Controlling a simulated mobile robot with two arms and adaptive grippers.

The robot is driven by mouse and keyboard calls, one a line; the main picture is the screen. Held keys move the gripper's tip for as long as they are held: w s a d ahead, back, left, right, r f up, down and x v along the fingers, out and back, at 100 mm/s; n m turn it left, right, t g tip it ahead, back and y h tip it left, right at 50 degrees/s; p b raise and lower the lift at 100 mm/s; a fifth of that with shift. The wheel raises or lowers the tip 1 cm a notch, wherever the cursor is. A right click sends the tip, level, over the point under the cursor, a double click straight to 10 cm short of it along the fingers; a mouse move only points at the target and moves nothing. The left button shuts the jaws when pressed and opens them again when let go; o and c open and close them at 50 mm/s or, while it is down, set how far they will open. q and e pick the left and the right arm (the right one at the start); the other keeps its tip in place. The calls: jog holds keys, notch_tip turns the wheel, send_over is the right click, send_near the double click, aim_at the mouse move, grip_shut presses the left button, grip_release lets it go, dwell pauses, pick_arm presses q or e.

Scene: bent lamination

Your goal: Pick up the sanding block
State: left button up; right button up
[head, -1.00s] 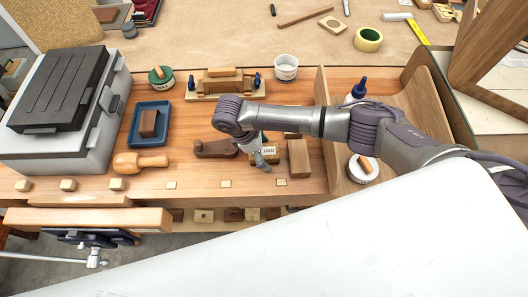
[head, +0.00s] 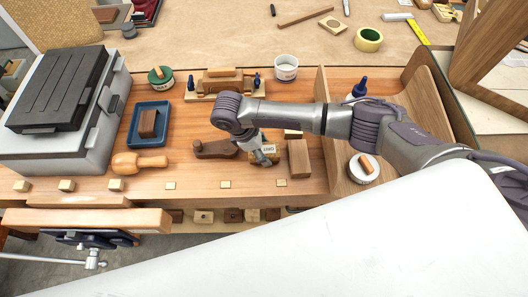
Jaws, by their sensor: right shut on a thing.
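The sanding block (head: 269,151) is a small tan block with a printed label, in the middle of the wooden bench in the head view. My right gripper (head: 262,157) reaches down over it from above and is shut on it. The fingers and wrist hide part of the block. I cannot tell whether its underside is clear of the bench. My left gripper is not in view.
A dark wooden tool (head: 214,149) lies just left of the gripper, and a plain wooden block (head: 299,158) stands close on the right.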

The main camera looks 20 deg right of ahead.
aim_at(267, 149)
notch_tip(267, 149, up, 3)
jog(key=shift+w+r+b, duration=0.1)
jog(key=shift+r+b, duration=0.05)
jog(key=shift+b, duration=0.4)
jog(key=s+d+r+p, duration=0.1)
jog(key=s+d+r, duration=0.1)
jog(key=s+r, duration=0.5)
jog(key=s, duration=0.4)
jog(key=shift+s+d+p, duration=0.15)
jog(key=shift+s+p, duration=0.15)
jog(key=shift+r, duration=0.1)
